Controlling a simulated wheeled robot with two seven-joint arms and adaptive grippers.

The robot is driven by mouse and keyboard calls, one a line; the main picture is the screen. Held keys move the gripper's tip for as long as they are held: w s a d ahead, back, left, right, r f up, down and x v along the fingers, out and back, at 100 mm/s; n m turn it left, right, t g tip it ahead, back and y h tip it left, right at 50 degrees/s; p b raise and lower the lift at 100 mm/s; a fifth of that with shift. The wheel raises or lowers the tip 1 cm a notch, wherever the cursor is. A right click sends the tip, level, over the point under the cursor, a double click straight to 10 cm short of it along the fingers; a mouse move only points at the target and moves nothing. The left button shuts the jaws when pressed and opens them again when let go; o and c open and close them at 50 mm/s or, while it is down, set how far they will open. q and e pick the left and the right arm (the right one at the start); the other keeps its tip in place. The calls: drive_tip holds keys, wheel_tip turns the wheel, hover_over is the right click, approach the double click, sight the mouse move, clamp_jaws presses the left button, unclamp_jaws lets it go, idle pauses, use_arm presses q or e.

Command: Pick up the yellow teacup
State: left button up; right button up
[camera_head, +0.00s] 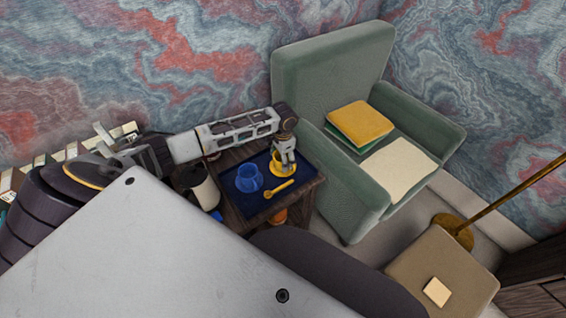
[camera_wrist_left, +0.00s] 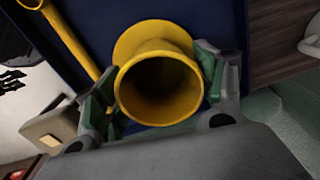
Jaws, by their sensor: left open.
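The yellow teacup (camera_head: 276,165) stands upright on a yellow saucer on a blue tray (camera_head: 264,204) at the small dark table. My left gripper (camera_head: 285,163) is over the cup from above. In the left wrist view the cup (camera_wrist_left: 160,88) shows its dark open mouth, and the saucer (camera_wrist_left: 150,32) shows behind it. The open fingers of my left gripper (camera_wrist_left: 158,98) stand on either side of the cup, one at its left and one at its right. Whether they touch it is hard to tell. My right gripper is not in view.
A blue translucent cup (camera_head: 249,178) and a yellow spoon (camera_head: 279,188) lie close by on the tray. A white and dark container (camera_head: 201,187) stands left of the tray. A green armchair (camera_head: 336,78) is right behind the table.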

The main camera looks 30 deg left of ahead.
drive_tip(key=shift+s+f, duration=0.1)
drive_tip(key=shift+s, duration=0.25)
use_arm(q)
drive_tip(key=c, duration=0.9)
drive_tip(key=shift+o, duration=0.2)
drive_tip(key=shift+r, duration=0.3)
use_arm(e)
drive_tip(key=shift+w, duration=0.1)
use_arm(q)
drive_tip(key=shift+r, duration=0.3)
drive_tip(key=shift+r+p, duration=0.35)
drive_tip(key=shift+r, duration=0.9)
wheel_tip(320, 180, up, 6)
drive_tip(key=shift+p, duration=0.45)
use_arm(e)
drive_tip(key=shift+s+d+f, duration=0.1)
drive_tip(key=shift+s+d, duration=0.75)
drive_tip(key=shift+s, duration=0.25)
use_arm(q)
drive_tip(key=shift+r, duration=0.2)
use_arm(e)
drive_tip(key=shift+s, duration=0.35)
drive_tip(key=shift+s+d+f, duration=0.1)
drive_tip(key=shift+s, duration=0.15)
